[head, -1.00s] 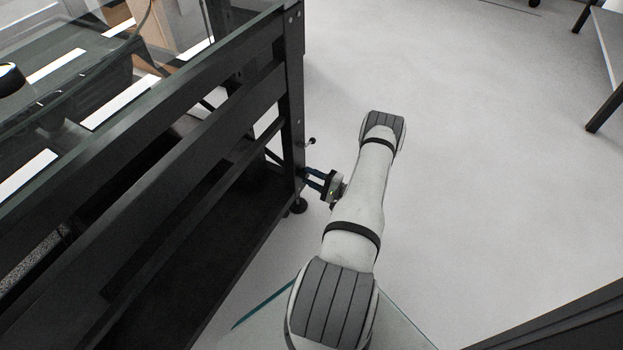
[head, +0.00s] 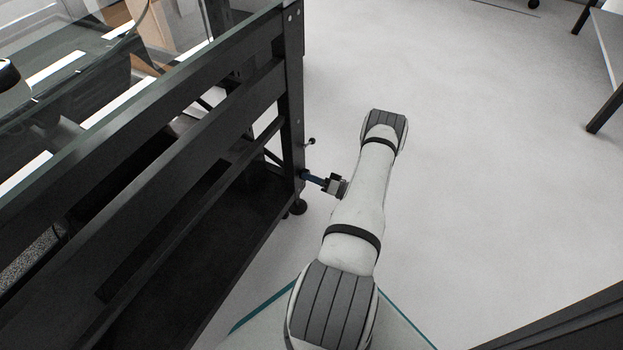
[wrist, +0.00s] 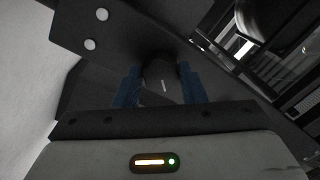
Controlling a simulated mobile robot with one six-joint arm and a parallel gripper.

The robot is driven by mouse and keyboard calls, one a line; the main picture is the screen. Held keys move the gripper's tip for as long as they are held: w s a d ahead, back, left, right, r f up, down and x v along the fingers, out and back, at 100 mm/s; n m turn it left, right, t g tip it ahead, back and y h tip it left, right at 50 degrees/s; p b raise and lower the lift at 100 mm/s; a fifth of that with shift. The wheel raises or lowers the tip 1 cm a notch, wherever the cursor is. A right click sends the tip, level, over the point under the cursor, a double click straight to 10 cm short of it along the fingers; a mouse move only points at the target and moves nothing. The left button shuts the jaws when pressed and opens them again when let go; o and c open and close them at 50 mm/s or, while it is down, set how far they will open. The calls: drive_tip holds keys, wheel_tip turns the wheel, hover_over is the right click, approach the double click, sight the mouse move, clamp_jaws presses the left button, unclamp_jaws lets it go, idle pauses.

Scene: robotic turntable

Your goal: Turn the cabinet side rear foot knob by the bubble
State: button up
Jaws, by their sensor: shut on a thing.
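The black cabinet (head: 293,90) stands at the left in the head view. I cannot make out a bubble level in either view.
A small dark knob on a stem (head: 311,142) sticks out from the post above my gripper. Open pale floor (head: 480,190) lies to the right. A dark-legged table (head: 606,105) stands at the far right. Glass covers the cabinet top.

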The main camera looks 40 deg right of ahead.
drive_tip(key=shift+n, duration=1.2)
drive_tip(key=o, duration=1)
drive_tip(key=p+v, duration=0.2)
drive_tip(key=v, duration=0.5)
drive_tip(key=shift+s+d, duration=0.2)
drive_tip(key=shift+s, duration=0.15)
